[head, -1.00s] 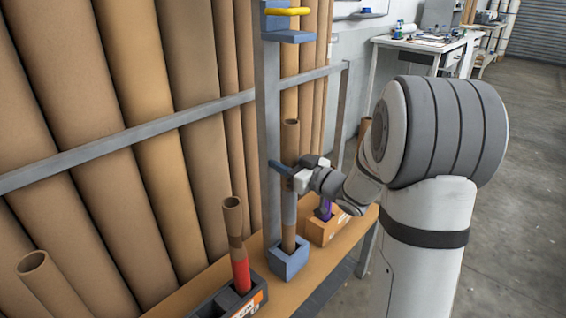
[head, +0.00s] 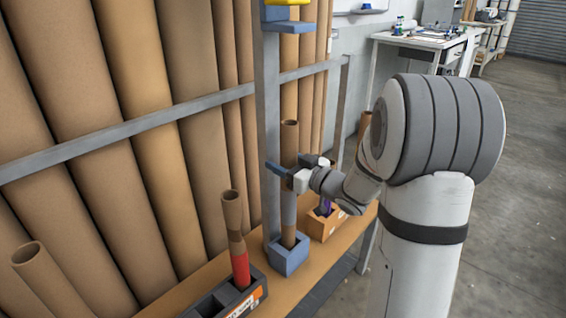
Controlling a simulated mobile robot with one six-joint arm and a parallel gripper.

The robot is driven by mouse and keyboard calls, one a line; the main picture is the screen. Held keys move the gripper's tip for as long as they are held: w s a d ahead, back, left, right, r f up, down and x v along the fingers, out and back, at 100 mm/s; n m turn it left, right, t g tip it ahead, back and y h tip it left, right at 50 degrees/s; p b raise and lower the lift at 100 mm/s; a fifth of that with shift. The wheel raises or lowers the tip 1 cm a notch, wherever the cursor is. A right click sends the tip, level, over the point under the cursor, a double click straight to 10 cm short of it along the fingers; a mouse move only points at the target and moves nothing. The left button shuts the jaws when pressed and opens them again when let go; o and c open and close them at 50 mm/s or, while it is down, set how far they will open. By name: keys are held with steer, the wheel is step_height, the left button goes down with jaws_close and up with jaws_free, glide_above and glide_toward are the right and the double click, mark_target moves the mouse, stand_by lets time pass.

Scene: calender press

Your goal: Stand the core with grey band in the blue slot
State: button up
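The core with the grey band (head: 289,208) is a brown cardboard tube standing upright, its lower end inside the blue slot (head: 289,259) on the bench. The slot's walls hide its bottom end. My gripper (head: 287,166) is at the upper part of the core, above the grey band. Its jaws look spread apart, with the near blue finger crossing in front of the tube and the far one partly hidden behind it. Contact with the tube cannot be made out.
A core with a red band (head: 240,262) leans in a dark rack (head: 253,299) at left. An orange box (head: 323,229) with a purple-banded core is right of the slot. A grey post (head: 269,130) rises just left of the core. Large tubes (head: 160,120) line the back.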

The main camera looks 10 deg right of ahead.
steer(key=shift+o, duration=0.4)
steer(key=p+v, duration=0.1)
steer(key=v, duration=0.7)
